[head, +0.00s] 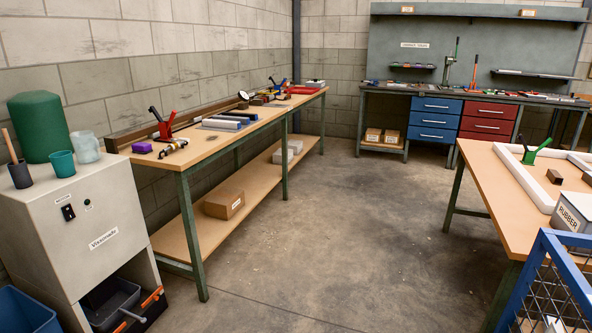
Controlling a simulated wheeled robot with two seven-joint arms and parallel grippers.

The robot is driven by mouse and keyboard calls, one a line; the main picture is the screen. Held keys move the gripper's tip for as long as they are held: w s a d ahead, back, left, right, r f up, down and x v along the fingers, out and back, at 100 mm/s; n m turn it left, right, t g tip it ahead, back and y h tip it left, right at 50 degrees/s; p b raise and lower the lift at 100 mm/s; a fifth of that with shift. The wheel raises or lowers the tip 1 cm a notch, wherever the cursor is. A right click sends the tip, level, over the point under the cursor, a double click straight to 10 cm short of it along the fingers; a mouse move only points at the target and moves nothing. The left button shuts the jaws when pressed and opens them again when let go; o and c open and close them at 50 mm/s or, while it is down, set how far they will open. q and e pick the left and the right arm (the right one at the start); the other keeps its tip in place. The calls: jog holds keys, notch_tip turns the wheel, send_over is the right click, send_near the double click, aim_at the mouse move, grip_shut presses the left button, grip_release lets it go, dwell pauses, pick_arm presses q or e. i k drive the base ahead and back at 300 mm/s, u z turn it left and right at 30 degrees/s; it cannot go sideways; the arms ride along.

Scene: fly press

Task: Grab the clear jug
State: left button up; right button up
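The clear jug (87,147) is a pale, see-through vessel with a bluish-grey tint. It stands upright at the back right of the top of a light grey cabinet (110,205) at the left. A teal cup (63,164) stands just in front of it to the left, and a large dark green cylinder (40,125) stands to its left. A dark grey cup (20,175) with a wooden handle sticking out stands at the cabinet's left edge. Neither of my grippers shows in the head view.
A long wooden workbench (215,135) with tools runs along the left wall beyond the cabinet. Another bench (490,185) and a blue mesh frame (550,280) stand at the right. A blue bin (25,312) is at the lower left. The concrete floor (330,220) between is clear.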

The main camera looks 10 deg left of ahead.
aim_at(86, 147)
jog(key=u, duration=0.2)
jog(key=i, duration=2.15)
jog(key=u, duration=1.8)
jog(key=i, duration=1)
jog(key=u, duration=1.05)
